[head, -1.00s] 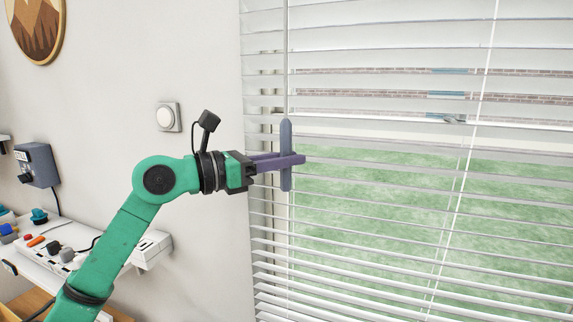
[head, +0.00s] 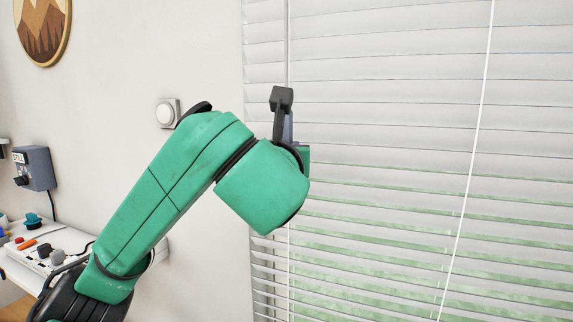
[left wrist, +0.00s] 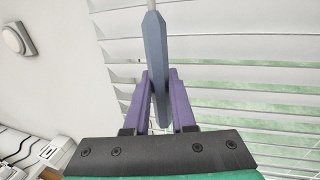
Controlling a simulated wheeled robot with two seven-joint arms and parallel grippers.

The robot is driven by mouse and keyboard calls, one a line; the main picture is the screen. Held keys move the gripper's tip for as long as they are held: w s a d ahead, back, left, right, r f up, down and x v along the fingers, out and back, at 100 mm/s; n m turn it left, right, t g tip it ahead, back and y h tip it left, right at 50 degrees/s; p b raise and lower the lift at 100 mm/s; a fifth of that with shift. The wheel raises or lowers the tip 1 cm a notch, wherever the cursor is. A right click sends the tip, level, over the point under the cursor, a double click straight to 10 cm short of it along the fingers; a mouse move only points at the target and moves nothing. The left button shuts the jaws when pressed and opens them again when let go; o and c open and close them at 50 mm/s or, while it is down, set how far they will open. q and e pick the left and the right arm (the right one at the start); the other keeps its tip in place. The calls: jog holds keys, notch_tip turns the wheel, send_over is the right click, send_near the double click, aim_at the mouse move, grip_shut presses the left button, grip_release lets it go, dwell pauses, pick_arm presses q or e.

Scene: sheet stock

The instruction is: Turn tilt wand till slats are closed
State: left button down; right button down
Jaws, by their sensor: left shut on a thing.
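The blind's slats (head: 390,130) are nearly shut in the upper part of the head view. Lower down, thin strips of green still show between them. The grey-blue tilt wand (left wrist: 157,55) hangs at the blind's left side. In the left wrist view my left gripper (left wrist: 158,100) has its purple fingers on either side of the wand, shut on it. In the head view my green left arm hides the fingers and most of the wand; only a sliver of the wand (head: 289,128) shows. My right gripper is in neither view.
A white cord (head: 468,170) hangs in front of the slats. A round dial on a square plate (head: 167,112) is on the wall left of the blind. A shelf with a power strip (head: 45,260) and a grey box (head: 35,168) are at the left.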

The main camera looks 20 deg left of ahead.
pick_arm(q)
jog(key=n+g+y+b, duration=0.1)
jog(key=n+y, duration=0.1)
jog(key=n+g+y+b, duration=0.1)
jog(key=y+b, duration=0.1)
jog(key=y, duration=0.1)
jog(key=shift+f+n+y+b, duration=0.2)
jog(key=shift+n+y+b, duration=0.1)
jog(key=shift+n, duration=0.1)
jog(key=n+g+y+b, duration=0.2)
jog(key=n+g+y, duration=0.3)
jog(key=shift+y+b, duration=0.4)
jog(key=shift+g, duration=0.4)
jog(key=c, duration=0.7)
grip_release()
jog(key=shift+r, duration=0.1)
jog(key=shift+c, duration=0.2)
